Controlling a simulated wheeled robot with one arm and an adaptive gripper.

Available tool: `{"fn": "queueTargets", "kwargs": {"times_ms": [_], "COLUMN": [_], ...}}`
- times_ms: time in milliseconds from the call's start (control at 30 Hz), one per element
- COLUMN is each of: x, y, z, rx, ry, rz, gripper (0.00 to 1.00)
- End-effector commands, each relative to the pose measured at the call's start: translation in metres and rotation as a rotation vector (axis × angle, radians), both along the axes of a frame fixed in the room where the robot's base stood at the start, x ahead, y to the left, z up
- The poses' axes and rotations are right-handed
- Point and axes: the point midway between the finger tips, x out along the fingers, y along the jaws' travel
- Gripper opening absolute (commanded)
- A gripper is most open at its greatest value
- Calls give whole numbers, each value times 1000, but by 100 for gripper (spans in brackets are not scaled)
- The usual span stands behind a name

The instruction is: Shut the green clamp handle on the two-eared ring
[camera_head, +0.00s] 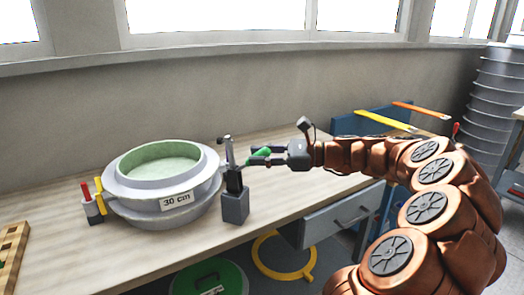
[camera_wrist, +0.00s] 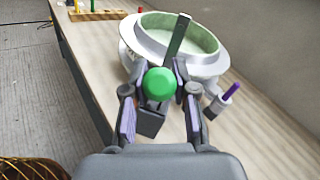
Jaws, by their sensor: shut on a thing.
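The green clamp handle (camera_head: 264,153) shows as a round green knob in the wrist view (camera_wrist: 160,84). My gripper (camera_head: 256,156) is shut on it, one finger on each side. The clamp's upright dark metal arm (camera_head: 234,180) stands on a grey block (camera_head: 235,206) at the right side of the round mould. The pale grey ring-shaped mould (camera_head: 127,187) has a green inside and a "30 cm" label. It also shows in the wrist view (camera_wrist: 150,45). I cannot clearly make out two ears on it. My fingers hide part of the handle.
A red-handled clamp (camera_head: 88,200) stands left of the mould; a purple handle (camera_wrist: 232,90) shows beside it in the wrist view. A wooden rack (camera_head: 12,243) lies at far left. A yellow ring (camera_head: 258,248) and green disc (camera_head: 230,275) are below the bench's front edge.

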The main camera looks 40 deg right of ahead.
Motion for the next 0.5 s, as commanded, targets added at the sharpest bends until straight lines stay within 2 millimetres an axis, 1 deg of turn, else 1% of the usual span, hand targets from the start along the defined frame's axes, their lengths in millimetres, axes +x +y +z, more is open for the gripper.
{"fn": "queueTargets", "kwargs": {"times_ms": [33,500], "x": [1,11], "y": [1,8], "z": [8,20], "rx": [-10,-106], "ry": [17,165], "rz": [0,3], "gripper": [0,0]}}
